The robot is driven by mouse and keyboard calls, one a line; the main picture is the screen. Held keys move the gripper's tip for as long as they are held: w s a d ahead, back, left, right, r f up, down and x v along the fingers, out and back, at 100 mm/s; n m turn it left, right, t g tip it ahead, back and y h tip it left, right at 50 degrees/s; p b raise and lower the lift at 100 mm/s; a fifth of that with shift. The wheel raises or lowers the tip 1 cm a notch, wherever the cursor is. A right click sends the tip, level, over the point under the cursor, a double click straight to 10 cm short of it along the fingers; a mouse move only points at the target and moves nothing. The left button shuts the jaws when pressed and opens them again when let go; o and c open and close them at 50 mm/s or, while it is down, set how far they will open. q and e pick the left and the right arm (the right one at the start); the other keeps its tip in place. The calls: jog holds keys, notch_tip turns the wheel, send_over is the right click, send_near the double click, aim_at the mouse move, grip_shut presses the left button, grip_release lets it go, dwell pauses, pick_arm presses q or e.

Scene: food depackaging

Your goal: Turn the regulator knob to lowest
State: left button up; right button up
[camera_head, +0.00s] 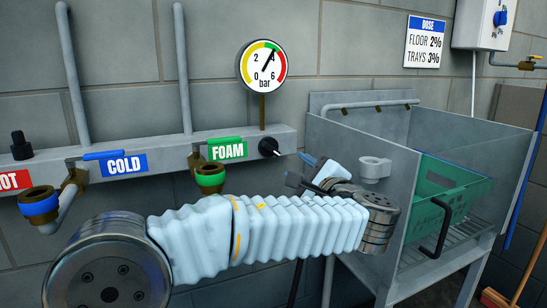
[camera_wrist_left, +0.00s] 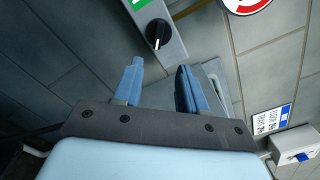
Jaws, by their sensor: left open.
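The regulator knob (camera_head: 269,147) is black with a white pointer mark, at the right end of the grey wall manifold (camera_head: 165,158). It also shows in the left wrist view (camera_wrist_left: 158,32), beyond the fingertips, with its mark toward the gripper. The round pressure gauge (camera_head: 262,65) above it has its needle up and right, near 4 bar. My left gripper (camera_head: 300,170) is just right of and below the knob in the head view. In the left wrist view its two blue fingers (camera_wrist_left: 160,66) are apart with nothing between them. My right gripper is not in view.
A green FOAM label (camera_head: 227,149) and a brass outlet with a green ring (camera_head: 210,178) are left of the knob. A metal sink (camera_head: 460,145) holding a green crate (camera_head: 450,187) stands at the right. A dose sign (camera_head: 425,42) hangs above it.

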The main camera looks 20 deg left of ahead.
aim_at(273, 150)
pick_arm(q)
jog(key=p+x, duration=0.2)
jog(key=x, duration=1.1)
jog(key=shift+f, duration=0.1)
grip_shut()
